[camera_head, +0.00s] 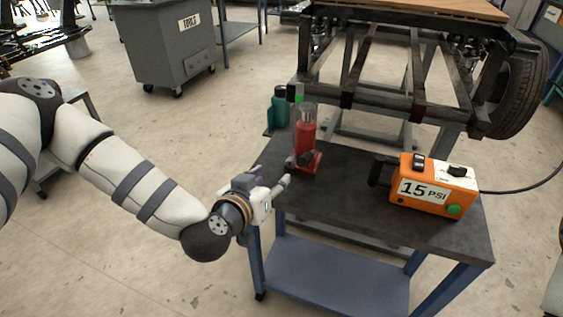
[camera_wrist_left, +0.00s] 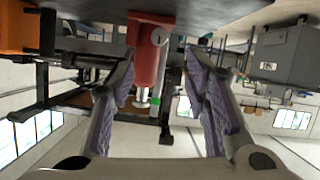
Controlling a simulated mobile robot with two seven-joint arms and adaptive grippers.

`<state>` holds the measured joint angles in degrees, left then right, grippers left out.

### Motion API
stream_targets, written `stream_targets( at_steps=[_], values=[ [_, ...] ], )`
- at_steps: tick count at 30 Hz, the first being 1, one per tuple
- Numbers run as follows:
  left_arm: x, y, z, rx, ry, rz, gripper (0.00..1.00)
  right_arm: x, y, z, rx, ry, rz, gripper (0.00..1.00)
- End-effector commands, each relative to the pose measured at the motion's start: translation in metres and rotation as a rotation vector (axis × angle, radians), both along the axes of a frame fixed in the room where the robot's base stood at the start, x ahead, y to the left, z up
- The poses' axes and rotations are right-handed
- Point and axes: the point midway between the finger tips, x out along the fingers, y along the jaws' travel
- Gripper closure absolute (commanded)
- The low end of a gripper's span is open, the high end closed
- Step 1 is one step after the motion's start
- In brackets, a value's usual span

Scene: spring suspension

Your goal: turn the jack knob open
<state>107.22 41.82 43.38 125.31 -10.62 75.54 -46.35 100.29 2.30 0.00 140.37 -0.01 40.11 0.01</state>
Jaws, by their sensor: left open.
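The red bottle jack (camera_head: 305,137) stands upright on the dark table top, near its left edge. A dark knob (camera_head: 304,158) shows low on the jack's front. My left gripper (camera_head: 281,185) is at the table's left edge, to the lower left of the jack and apart from it. In the left wrist view, which is upside down, the red jack (camera_wrist_left: 148,62) shows beyond and between the two open fingers (camera_wrist_left: 160,100). A round grey knob (camera_wrist_left: 159,36) shows on its side there. Nothing is between the fingers. My right gripper is not in view.
A teal bottle (camera_head: 279,108) is behind the jack. A vehicle frame (camera_head: 390,100) with a tire stands beyond. Floor left of the table is free.

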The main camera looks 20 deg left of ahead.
Motion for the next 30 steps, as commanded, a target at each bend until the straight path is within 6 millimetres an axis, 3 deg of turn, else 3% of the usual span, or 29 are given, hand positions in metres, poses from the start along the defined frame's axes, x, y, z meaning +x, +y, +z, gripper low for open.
stream_targets(
  at_steps=[6, 13, 18, 25, 30],
  values=[
    [0.045, -0.003, -0.03, 0.0, 0.014, 0.0, 0.57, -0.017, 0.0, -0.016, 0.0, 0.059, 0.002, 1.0],
    [0.09, -0.007, -0.047, 0.0, 0.013, -0.002, 0.57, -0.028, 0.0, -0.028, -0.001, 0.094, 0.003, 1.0],
    [0.103, -0.008, -0.048, -0.001, 0.01, -0.003, 0.57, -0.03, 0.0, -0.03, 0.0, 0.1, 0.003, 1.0],
    [0.104, -0.008, -0.046, -0.001, 0.008, -0.004, 0.57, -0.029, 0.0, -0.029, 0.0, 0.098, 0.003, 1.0],
    [0.104, -0.008, -0.047, -0.001, 0.008, -0.004, 0.96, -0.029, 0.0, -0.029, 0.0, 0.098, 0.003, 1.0]
  ],
)
